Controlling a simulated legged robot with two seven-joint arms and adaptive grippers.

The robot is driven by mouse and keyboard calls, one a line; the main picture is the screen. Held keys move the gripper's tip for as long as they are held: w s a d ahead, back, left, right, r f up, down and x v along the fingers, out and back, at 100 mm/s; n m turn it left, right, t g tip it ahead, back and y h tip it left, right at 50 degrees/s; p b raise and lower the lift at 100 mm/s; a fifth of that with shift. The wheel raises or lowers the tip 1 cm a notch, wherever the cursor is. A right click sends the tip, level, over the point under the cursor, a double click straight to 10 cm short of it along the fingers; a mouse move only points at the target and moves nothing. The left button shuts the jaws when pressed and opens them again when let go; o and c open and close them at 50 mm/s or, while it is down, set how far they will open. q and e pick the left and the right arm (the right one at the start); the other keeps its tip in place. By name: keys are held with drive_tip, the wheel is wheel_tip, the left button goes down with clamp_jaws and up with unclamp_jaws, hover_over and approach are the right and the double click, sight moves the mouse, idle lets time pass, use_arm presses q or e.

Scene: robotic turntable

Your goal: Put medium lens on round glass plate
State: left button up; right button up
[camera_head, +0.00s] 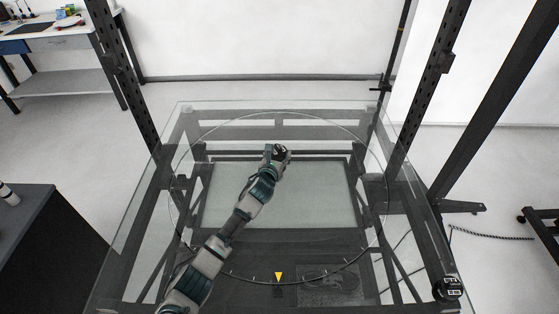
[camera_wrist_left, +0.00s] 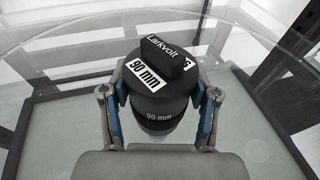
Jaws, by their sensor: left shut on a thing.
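My left gripper (camera_head: 277,153) is over the far middle part of the round glass plate (camera_head: 330,195). In the left wrist view my left gripper (camera_wrist_left: 161,112) is shut on a black cylindrical lens (camera_wrist_left: 160,98), with its blue-lined fingers on both sides of the barrel. The lens is marked "Larkvolt" and "90 mm" and looks upright, cap end toward the camera. In the head view it is a small dark shape mostly hidden by the gripper. I cannot tell whether its base touches the glass. My right gripper is not in view.
A second dark lens-like thing with white labels (camera_head: 447,288) stands at the near right corner of the glass table. A yellow triangle marker (camera_head: 279,276) lies at the plate's near edge. Dark upright posts (camera_head: 125,85) flank the table. The plate around my gripper looks clear.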

use_arm(q)
drive_tip(key=shift+a+f, duration=0.1)
drive_tip(key=shift+f, duration=0.8)
drive_tip(key=shift+a+f, duration=0.15)
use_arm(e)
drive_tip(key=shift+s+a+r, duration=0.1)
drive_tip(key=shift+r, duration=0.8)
use_arm(q)
drive_tip(key=o, duration=1.3)
drive_tip(key=shift+d, duration=0.25)
drive_tip(key=shift+o, duration=1.4)
drive_tip(key=shift+d, duration=0.35)
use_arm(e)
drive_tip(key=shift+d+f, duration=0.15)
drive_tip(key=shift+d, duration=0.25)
